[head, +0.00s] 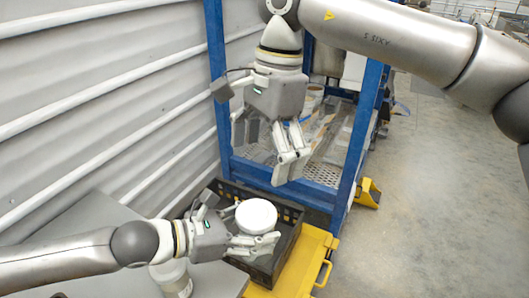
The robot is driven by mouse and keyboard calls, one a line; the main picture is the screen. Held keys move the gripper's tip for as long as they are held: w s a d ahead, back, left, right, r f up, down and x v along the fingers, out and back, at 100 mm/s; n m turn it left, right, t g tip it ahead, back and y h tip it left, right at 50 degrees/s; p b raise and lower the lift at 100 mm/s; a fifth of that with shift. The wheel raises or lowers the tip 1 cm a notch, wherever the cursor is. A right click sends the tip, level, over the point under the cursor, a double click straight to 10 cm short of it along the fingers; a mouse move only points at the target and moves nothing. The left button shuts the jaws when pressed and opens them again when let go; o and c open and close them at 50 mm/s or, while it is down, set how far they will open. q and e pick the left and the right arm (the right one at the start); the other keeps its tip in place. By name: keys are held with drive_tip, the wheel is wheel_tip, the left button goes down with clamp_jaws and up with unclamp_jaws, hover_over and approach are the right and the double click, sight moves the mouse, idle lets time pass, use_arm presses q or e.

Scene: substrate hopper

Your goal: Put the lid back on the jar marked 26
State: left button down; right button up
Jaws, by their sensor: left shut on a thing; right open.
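A round white lid (256,214) shows above the dark crate. My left gripper (262,243) is shut on it at its near edge. A pale jar (172,277) stands on the grey table near the bottom of the view. A small label shows on its side, too small to read. My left forearm hides part of the jar's top, so I cannot see whether it is open. My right gripper (289,165) is open and empty, fingers down, above and behind the lid.
A black slotted crate (290,213) sits on a yellow platform (310,262) beside the grey table (100,221). A blue frame (219,90) stands behind it. A corrugated wall closes the left side. Open floor lies at the right.

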sight(257, 212)
drive_tip(key=shift+d+r, duration=0.1)
idle(0.3)
drive_tip(key=f, duration=0.4)
drive_tip(key=a+f, duration=0.1)
drive_tip(key=f, duration=0.3)
drive_tip(key=s+f, duration=0.1)
drive_tip(key=f, duration=0.3)
drive_tip(key=shift+a, duration=0.25)
drive_tip(key=c, duration=1.2)
drive_tip(key=o, duration=1.1)
drive_tip(key=shift+r, duration=0.1)
